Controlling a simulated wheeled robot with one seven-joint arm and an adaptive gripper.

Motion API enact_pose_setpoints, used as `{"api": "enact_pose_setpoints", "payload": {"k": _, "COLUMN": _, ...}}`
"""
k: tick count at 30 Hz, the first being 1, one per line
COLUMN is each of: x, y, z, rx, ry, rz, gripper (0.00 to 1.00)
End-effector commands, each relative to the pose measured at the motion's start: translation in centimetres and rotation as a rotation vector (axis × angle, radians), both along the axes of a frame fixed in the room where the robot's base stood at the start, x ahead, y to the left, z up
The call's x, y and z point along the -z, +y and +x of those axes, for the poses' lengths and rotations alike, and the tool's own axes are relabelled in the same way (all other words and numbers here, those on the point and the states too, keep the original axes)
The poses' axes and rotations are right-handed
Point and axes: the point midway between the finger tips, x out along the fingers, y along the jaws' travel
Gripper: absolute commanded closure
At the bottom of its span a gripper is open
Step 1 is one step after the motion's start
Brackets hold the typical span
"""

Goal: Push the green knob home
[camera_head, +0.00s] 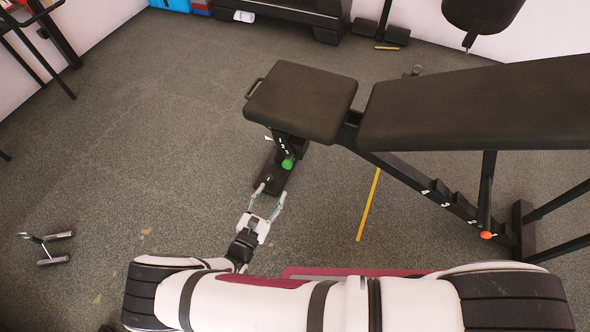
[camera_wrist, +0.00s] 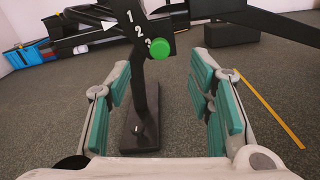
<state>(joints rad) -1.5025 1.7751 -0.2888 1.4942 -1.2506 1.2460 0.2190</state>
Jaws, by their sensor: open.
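The green knob (camera_head: 288,163) sits on the post under the seat of a black weight bench (camera_head: 303,101). In the wrist view the green knob (camera_wrist: 160,50) faces me, just below the white numbers on the dark bracket, near the top middle. How deep it sits in the bracket cannot be told. My gripper (camera_head: 271,190) is open and empty, short of the post and pointing towards it. In the wrist view its teal-padded fingers (camera_wrist: 165,88) stand wide apart, with the knob above and beyond the gap between them.
The bench's backrest (camera_head: 480,105) rises to the right, with an orange knob (camera_head: 486,235) on its frame below. The bench's black foot (camera_wrist: 140,130) stands on the floor ahead. A yellow strip (camera_head: 368,205) lies to the right. The floor at left is mostly clear.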

Motion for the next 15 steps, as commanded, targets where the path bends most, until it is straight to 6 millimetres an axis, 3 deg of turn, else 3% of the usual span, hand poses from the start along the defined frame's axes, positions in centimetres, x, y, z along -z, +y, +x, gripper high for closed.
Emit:
{"api": "enact_pose_setpoints", "payload": {"k": 3, "x": 1.5, "y": 0.2, "z": -0.3, "rx": -0.045, "ry": -0.005, "rz": -0.024, "gripper": 0.52}}
{"api": "enact_pose_setpoints", "payload": {"k": 8, "x": 1.7, "y": -0.1, "z": 0.5, "rx": -0.052, "ry": -0.008, "rz": -0.029, "gripper": 0.52}}
{"api": "enact_pose_setpoints", "payload": {"k": 15, "x": 1.8, "y": -1.4, "z": 4.4, "rx": -0.047, "ry": -0.006, "rz": -0.029, "gripper": 0.52}}
